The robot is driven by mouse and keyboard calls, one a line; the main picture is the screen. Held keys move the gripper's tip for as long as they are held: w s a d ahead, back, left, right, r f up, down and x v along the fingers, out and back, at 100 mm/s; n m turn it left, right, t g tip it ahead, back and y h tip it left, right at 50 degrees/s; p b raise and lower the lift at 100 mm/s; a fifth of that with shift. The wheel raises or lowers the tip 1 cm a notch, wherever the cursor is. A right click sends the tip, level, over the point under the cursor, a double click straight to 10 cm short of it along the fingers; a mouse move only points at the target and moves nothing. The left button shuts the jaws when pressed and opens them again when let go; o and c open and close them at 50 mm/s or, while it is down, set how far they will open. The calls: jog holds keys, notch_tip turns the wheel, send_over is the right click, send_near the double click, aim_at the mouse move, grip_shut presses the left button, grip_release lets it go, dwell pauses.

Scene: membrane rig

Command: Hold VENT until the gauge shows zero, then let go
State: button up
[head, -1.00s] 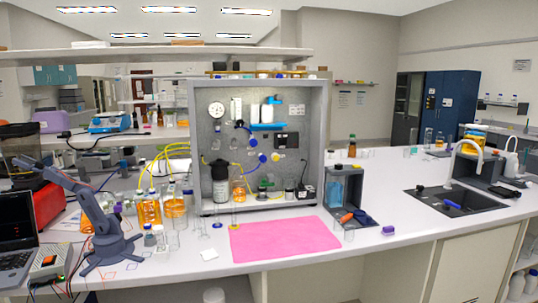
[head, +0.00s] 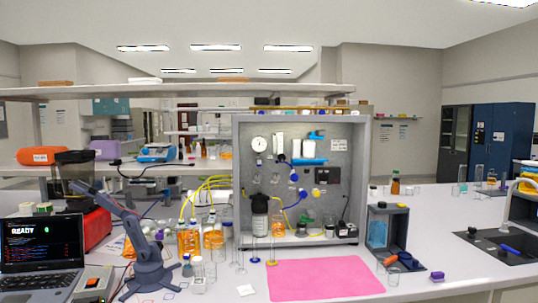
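The membrane rig is a grey open-fronted cabinet (head: 363,190) on the white bench, right of the picture's middle. A round white gauge (head: 259,144) sits at the upper left of its back panel; its needle is too small to read. A dark control box (head: 327,175) is at the right of the panel, with a yellow part (head: 316,193) just below. Blue round knobs (head: 294,177) are near the middle. I cannot read any VENT label, so I cannot tell which control it is. My gripper is not in view.
A pink mat (head: 325,279) lies before the rig. A small grey-blue bench arm (head: 150,267) and a laptop (head: 40,255) stand farther left. A grey stand (head: 381,225) with orange-handled tool is at the right.

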jog(key=shift+s+f, duration=0.1)
jog(key=shift+s, duration=0.05)
grip_shut()
dwell(1.1)
